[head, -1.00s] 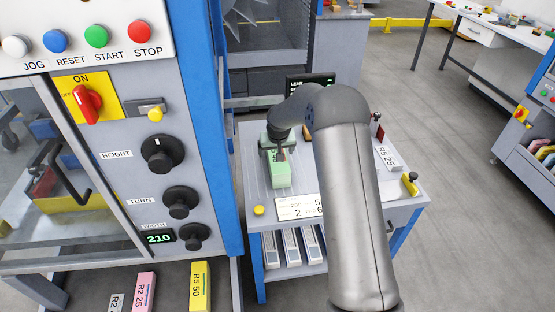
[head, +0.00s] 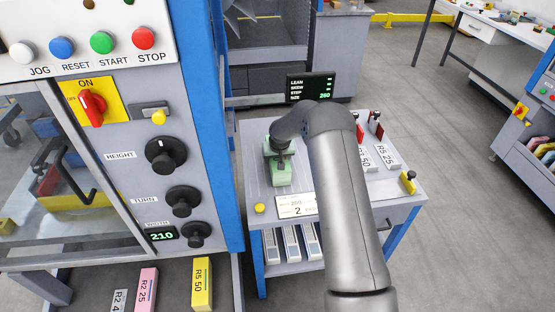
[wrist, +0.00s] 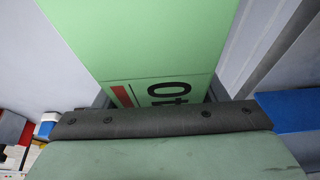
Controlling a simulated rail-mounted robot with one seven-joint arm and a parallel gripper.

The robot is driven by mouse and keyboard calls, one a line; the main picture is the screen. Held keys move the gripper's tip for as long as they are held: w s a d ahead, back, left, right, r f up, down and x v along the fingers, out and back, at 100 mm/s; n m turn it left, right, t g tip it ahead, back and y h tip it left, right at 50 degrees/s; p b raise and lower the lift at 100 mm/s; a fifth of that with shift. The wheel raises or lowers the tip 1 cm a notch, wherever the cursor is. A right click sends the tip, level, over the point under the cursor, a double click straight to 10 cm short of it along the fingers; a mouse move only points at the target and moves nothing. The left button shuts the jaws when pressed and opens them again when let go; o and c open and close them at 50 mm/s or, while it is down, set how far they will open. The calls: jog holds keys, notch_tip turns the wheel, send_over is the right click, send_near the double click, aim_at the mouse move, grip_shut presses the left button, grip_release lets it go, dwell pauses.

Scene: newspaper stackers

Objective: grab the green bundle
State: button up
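The green bundle (head: 281,178) lies on the grey top of the side cart (head: 258,187), near its left side. In the wrist view the green bundle (wrist: 150,40) runs away from my gripper, with black print and a red bar on its near end. My gripper (head: 279,150) is over the far part of the bundle, pointing down. In the wrist view the dark bar of my gripper (wrist: 155,118) crosses the bundle's near end. Dark edges show on both sides of the bundle, but the fingertips are hidden, so I cannot tell if they press on it.
A small black display (head: 311,87) stands behind. The machine's control panel (head: 110,120) is close on the left. A card (head: 296,205) lies at the cart's front.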

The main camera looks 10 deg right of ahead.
jog(key=c, duration=1)
jog(key=shift+w+r, duration=0.1)
jog(key=shift+r, duration=0.05)
jog(key=shift+c, duration=1.2)
